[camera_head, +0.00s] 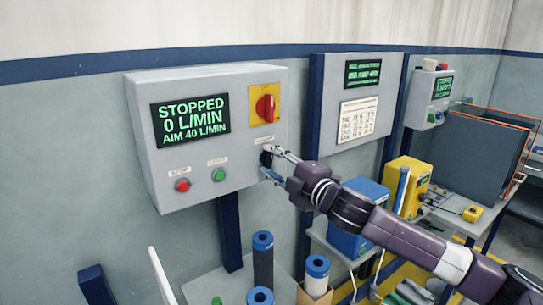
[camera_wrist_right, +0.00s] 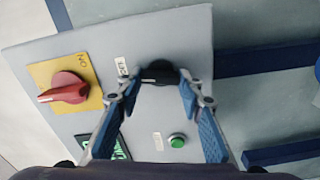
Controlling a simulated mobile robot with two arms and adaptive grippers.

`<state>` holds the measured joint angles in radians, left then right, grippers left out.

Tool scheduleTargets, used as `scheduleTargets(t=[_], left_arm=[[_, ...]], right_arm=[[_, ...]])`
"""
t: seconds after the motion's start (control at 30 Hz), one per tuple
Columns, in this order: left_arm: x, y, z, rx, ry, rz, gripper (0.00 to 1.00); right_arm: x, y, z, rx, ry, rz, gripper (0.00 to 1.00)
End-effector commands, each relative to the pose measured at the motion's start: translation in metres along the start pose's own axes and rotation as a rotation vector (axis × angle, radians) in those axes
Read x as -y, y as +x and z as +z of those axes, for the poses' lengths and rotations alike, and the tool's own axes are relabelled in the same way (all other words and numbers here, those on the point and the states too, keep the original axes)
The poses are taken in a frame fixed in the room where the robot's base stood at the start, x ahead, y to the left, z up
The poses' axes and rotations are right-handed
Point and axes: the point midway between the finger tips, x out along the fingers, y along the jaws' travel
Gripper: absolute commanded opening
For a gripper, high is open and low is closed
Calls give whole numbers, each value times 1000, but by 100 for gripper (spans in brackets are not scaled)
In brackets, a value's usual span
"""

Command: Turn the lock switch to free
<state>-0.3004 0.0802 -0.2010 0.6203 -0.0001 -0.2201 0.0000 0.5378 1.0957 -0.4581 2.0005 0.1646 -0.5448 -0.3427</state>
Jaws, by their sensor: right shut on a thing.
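A grey control box (camera_head: 150,85) on the wall has a black knob (camera_head: 265,158) near its right edge, under a small label too small to read. I take this knob for the lock switch; it also shows in the wrist view (camera_wrist_right: 159,71). My right gripper (camera_head: 269,165) is at the knob, its blue-padded fingers (camera_wrist_right: 161,80) shut on the knob from both sides. The fingers partly hide the knob, and its pointing direction cannot be told. My left gripper is not in view.
The box has a screen (camera_head: 190,118) reading "STOPPED 0 L/MIN AIM 40 L/MIN", a red rotary switch (camera_head: 265,107) on yellow, a red button (camera_head: 182,185) and a green button (camera_head: 219,175). Blue-capped cylinders (camera_head: 263,260) stand below. A second panel (camera_head: 330,110) is to the right.

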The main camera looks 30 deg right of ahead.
Motion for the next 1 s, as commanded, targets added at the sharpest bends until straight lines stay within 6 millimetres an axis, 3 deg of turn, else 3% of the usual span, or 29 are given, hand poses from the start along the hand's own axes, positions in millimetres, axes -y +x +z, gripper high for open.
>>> scheduleTargets(t=[0.4, 0.97, 1.0], left_arm=[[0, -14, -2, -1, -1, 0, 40], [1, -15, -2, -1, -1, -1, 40], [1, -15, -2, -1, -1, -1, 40]], right_arm=[[2, 0, 0, -2, -199, -3, 10], [4, 0, 0, -1, -231, -4, 10], [4, 0, 0, -1, -231, -4, 35]])
